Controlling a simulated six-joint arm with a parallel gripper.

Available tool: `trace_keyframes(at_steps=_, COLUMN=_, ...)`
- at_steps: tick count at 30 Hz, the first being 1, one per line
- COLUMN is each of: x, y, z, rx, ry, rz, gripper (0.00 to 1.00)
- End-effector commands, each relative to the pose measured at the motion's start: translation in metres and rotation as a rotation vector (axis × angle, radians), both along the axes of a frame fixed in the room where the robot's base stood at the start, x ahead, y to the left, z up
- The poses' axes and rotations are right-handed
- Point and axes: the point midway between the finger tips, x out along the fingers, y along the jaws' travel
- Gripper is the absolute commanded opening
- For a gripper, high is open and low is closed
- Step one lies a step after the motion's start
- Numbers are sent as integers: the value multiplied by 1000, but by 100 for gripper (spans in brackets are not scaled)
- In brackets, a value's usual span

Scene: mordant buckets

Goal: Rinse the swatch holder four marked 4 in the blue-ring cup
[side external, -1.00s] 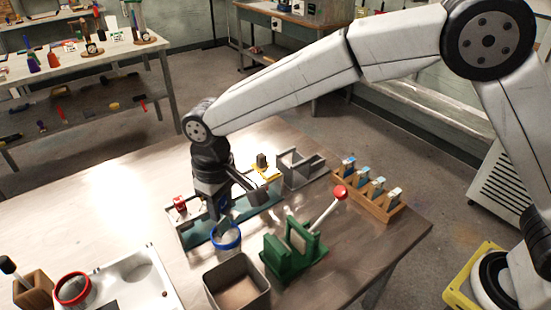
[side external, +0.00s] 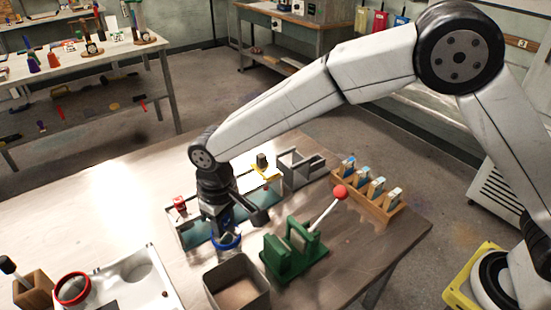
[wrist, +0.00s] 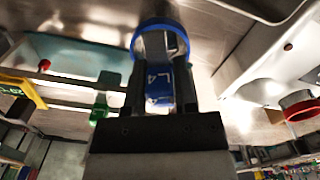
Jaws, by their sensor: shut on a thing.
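The blue-ring cup (side external: 228,241) stands on the table in front of the shallow teal tray, and its ring shows in the wrist view (wrist: 137,38). My gripper (side external: 222,230) is directly over the cup, pointing down and low at its rim. In the wrist view my gripper (wrist: 158,82) is shut on a blue swatch holder (wrist: 158,88) with a white 4 on it. The holder's far end overlaps the ring's opening and appears to be in the cup's mouth. How deep it sits is hidden.
A green press (side external: 290,258) with a red-knobbed lever stands close right. A grey open bin (side external: 238,285) is just in front. A wooden rack (side external: 372,190) holds several swatch holders. A red-ring cup (side external: 73,288) is at left on a white tray (side external: 140,280).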

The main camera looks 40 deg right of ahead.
Motion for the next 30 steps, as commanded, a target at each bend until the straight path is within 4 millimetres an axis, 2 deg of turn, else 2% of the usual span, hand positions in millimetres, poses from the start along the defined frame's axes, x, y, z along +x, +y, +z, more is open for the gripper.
trace_keyframes(at_steps=13, x=0, y=0, z=-19, rx=0, ry=1, rz=0, gripper=0)
trace_keyframes(at_steps=30, x=0, y=0, z=-21, rx=0, ry=0, rz=0, gripper=0)
